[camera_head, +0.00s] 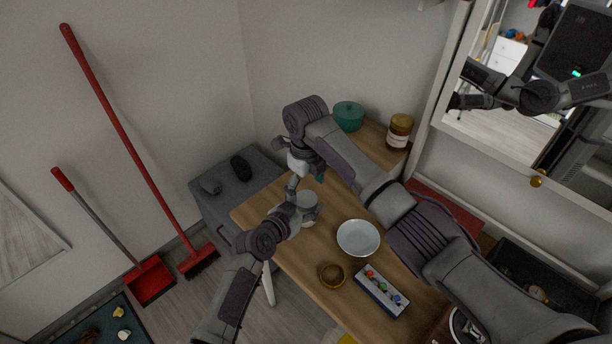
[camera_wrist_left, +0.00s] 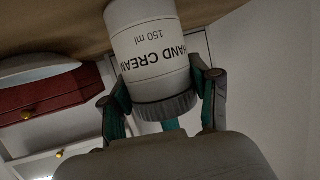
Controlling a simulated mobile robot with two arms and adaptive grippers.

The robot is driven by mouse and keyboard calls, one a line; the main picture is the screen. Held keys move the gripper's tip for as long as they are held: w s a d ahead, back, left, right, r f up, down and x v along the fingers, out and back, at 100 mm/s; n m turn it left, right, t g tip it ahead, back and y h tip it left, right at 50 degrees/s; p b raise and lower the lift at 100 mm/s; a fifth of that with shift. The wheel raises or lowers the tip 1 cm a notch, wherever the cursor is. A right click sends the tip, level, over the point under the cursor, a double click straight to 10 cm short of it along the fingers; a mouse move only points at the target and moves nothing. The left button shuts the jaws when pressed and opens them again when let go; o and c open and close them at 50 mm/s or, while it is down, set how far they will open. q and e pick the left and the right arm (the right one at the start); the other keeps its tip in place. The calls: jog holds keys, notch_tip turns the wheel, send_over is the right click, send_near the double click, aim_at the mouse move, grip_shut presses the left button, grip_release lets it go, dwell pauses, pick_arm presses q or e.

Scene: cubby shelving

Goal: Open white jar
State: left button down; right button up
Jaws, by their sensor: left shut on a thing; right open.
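The white jar (camera_head: 307,198) stands out at the left side of the wooden table, small and partly covered by my left gripper (camera_head: 303,212). In the left wrist view the jar (camera_wrist_left: 147,50) reads "HAND CREAM 150 ml" upside down, and its grey ribbed lid (camera_wrist_left: 165,106) faces my palm. My left gripper (camera_wrist_left: 166,100) is shut around the lid end, with teal-padded fingers on both sides. My right gripper (camera_head: 306,174) is open, just above and beside the jar in the head view; its fingertips are small and partly hidden.
The wooden table (camera_head: 310,262) also holds a white bowl (camera_head: 358,238), a brown ring-shaped bowl (camera_head: 331,275), a box with coloured knobs (camera_head: 381,291), a teal pot (camera_head: 348,116) and a brown jar (camera_head: 399,131). A grey cabinet (camera_head: 215,205) stands to the left.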

aim_at(308, 197)
jog(key=shift+f, duration=1.75)
jog(key=c, duration=1.2)
jog(key=n, duration=0.5)
jog(key=shift+c, duration=0.2)
jog(key=shift+w+d+n, duration=0.1)
jog(key=shift+d+n, duration=0.05)
jog(key=shift+n, duration=0.75)
jog(key=shift+w+d, duration=0.1)
jog(key=o, duration=1.3)
jog(key=shift+c, duration=0.2)
